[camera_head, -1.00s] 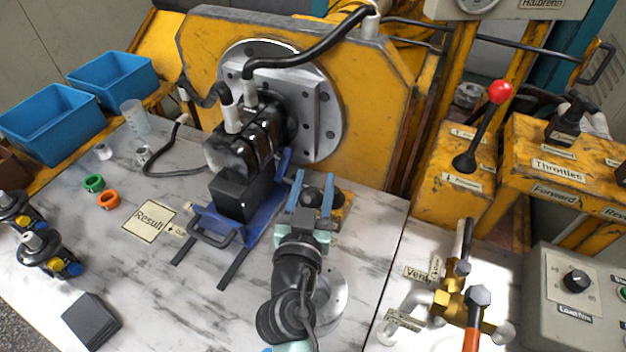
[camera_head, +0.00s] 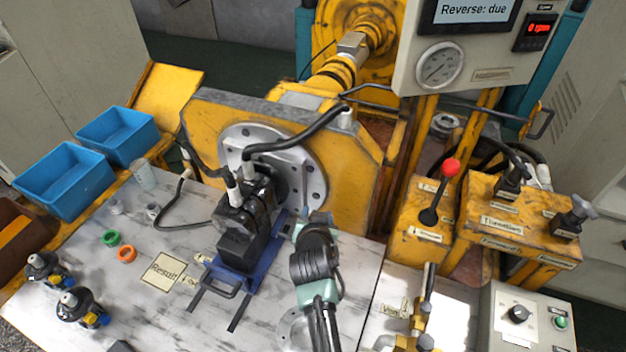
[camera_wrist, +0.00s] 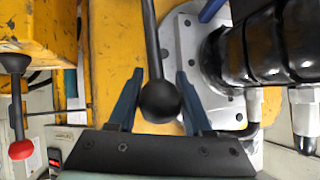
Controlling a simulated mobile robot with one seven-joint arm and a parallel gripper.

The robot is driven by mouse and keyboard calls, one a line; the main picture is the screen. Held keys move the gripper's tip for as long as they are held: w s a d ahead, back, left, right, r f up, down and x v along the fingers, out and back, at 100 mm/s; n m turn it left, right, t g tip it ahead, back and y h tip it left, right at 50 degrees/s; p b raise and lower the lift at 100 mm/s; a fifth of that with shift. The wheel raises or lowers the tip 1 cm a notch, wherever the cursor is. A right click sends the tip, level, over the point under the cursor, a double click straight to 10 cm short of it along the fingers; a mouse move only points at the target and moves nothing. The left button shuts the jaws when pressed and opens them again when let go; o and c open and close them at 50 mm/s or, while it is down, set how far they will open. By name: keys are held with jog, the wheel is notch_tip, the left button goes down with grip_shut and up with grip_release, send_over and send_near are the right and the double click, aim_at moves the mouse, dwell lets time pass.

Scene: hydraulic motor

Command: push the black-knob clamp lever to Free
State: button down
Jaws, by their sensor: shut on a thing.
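The clamp lever's round black knob (camera_wrist: 160,102) sits between the two blue fingers of my gripper (camera_wrist: 159,82) in the wrist view. Its dark shaft (camera_wrist: 151,40) runs up from the knob, past the yellow plate. My gripper is shut on the knob. In the head view my gripper (camera_head: 312,218) is just right of the black motor (camera_head: 246,222), in front of the round steel flange (camera_head: 312,180). The knob and lever are hidden there behind my wrist. No Free marking is readable in either view.
The motor rests on a blue cradle (camera_head: 252,280) with hoses (camera_head: 295,146) arching above. A red-knob lever (camera_head: 440,185) stands on a yellow box at right. Brass valve fittings (camera_head: 420,325) are at lower right.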

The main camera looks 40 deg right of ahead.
jog(key=shift+w+d+g+y+p, duration=0.35)
jog(key=shift+d+y, duration=0.1)
jog(key=shift+d, duration=0.15)
jog(key=shift+w+d+g+y+p, duration=0.25)
jog(key=shift+w+d+y+p, duration=0.15)
jog(key=shift+d, duration=0.2)
jog(key=c, duration=0.7)
grip_release()
jog(key=o, duration=0.4)
jog(key=shift+d, duration=0.1)
jog(key=shift+c, duration=0.2)
jog(key=shift+s, duration=0.15)
jog(key=v, duration=1.3)
